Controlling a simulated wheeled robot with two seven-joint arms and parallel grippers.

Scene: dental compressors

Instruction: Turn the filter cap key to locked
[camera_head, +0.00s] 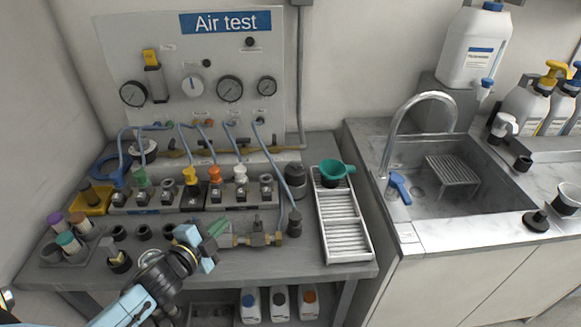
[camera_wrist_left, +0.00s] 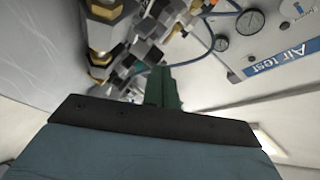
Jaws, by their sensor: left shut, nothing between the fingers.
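My left gripper (camera_head: 217,228) reaches in from the lower left and is above the front part of the grey bench. Its green fingers are shut and empty; they also show closed together in the left wrist view (camera_wrist_left: 163,90). A brass fitting with a small valve (camera_head: 257,238) lies just right of the fingertips, apart from them as far as I can tell. A dark-bodied part with a yellow piece (camera_head: 118,260) stands at the front left of the bench. I cannot tell which part is the filter cap key or its position. My right gripper is not in view.
An "Air test" panel (camera_head: 232,52) with gauges and blue hoses stands behind. A row of coloured-top fittings (camera_head: 215,176) sits mid-bench. A white slatted tray (camera_head: 345,235) with a green funnel (camera_head: 336,169) is at right, then a sink (camera_head: 420,205).

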